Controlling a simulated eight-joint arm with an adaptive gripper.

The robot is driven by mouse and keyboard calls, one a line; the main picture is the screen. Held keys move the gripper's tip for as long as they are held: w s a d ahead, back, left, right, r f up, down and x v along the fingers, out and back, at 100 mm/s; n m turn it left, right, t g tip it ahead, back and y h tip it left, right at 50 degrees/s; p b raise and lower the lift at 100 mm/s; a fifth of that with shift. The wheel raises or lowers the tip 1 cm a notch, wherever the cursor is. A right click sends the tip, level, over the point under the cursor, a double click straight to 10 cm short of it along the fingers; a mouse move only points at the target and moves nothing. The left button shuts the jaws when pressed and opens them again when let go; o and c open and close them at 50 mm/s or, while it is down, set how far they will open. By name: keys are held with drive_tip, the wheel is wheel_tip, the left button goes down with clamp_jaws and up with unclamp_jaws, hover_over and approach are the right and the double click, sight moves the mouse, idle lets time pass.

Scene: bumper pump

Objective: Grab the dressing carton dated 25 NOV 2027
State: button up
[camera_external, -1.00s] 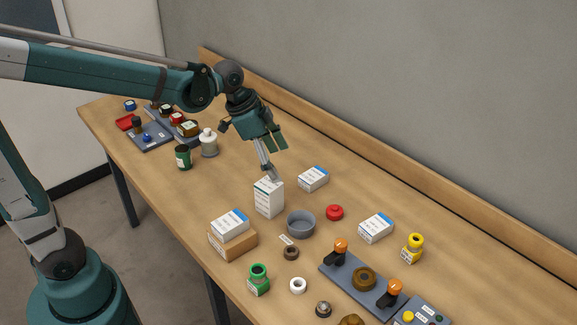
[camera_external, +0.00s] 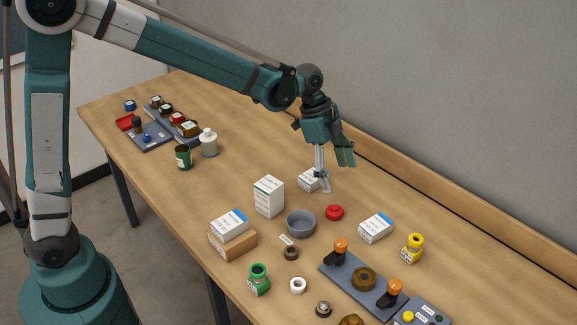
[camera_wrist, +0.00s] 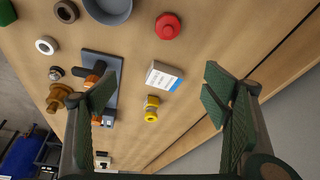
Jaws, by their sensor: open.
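Several white dressing cartons with blue ends or stripes are on the table; their dates are too small to read. One carton (camera_external: 376,228) lies flat at right; in the wrist view it shows as a white and blue carton (camera_wrist: 163,76) between the fingers, some way beyond them. Another carton (camera_external: 308,181) lies at the back, partly hidden by my gripper. An upright carton (camera_external: 268,197) stands left of the bowl. A further carton (camera_external: 230,223) lies on a brown box. My gripper (camera_external: 334,172) is open and empty above the table; its fingers also frame the wrist view (camera_wrist: 166,96).
A grey bowl (camera_external: 301,224) and red lid (camera_external: 335,212) stand between the cartons. A grey fixture with orange knobs (camera_external: 352,282) lies in front. The wall ledge (camera_external: 440,213) runs along the back.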

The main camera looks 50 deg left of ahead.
sight(376, 223)
drive_tip(key=w+d+f+m+p, duration=0.1)
drive_tip(key=w+d+f, duration=0.1)
drive_tip(key=d, duration=0.1)
drive_tip(key=w+d+f+m+g+p, duration=0.1)
drive_tip(key=w+d+f+m, duration=0.1)
drive_tip(key=d+f, duration=0.1)
drive_tip(key=w+d+f+m+g+p, duration=0.1)
drive_tip(key=w+d+f, duration=0.1)
drive_tip(key=d+f, duration=0.1)
drive_tip(key=shift+w+d+f+m+h+p, duration=0.1)
drive_tip(key=shift+d+m+h+p, duration=0.25)
drive_tip(key=shift+d, duration=0.3)
drive_tip(key=shift+d+f, duration=0.1)
drive_tip(key=shift+x, duration=1.25)
drive_tip(key=shift+f, duration=0.1)
drive_tip(key=shift+b+x, duration=0.35)
drive_tip(key=shift+x, duration=2.2)
